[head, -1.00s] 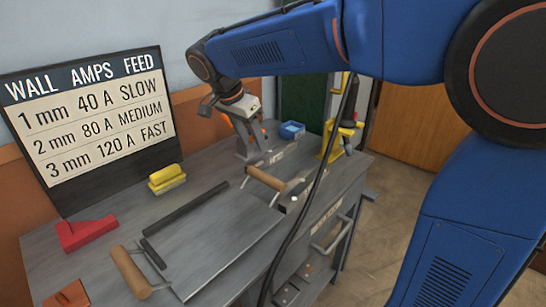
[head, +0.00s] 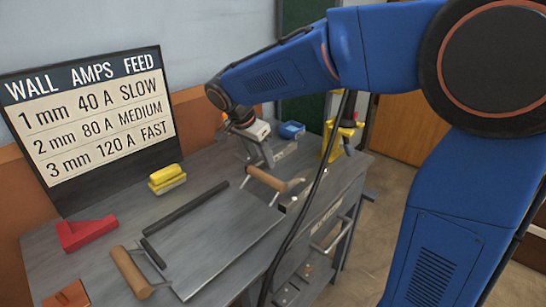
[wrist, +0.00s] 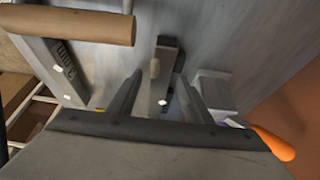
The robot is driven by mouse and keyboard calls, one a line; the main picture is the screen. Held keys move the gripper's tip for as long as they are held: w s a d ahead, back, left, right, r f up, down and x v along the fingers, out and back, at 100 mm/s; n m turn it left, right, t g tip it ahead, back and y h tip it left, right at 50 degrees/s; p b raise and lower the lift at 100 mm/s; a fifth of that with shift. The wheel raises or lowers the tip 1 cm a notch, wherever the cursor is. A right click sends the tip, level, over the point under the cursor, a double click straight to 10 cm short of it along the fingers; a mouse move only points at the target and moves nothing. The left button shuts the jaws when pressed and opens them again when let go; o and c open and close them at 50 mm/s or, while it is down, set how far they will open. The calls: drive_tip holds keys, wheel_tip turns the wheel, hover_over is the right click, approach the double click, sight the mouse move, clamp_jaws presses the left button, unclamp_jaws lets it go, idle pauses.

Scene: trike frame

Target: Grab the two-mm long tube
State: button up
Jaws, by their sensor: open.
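A long dark tube (head: 185,208) lies on the grey bench, left of the middle, in the head view. A shorter dark tube (head: 152,253) lies nearer, by the tray's left edge. No wall thickness can be read on either. My gripper (head: 266,163) is low over the far end of the bench, beyond the tray and away from both tubes. In the wrist view its two fingers (wrist: 158,95) are apart. A dark block (wrist: 165,55) with a pale rounded piece shows beyond and between them; I cannot tell whether this is a tube.
A grey tray with wooden handles (head: 215,245) fills the bench front. A sign (head: 90,115) gives wall, amps and feed. A wooden handle (wrist: 70,22) is near my gripper.

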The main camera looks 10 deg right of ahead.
drive_tip(key=shift+c, duration=0.6)
clamp_jaws()
drive_tip(key=shift+r, duration=0.1)
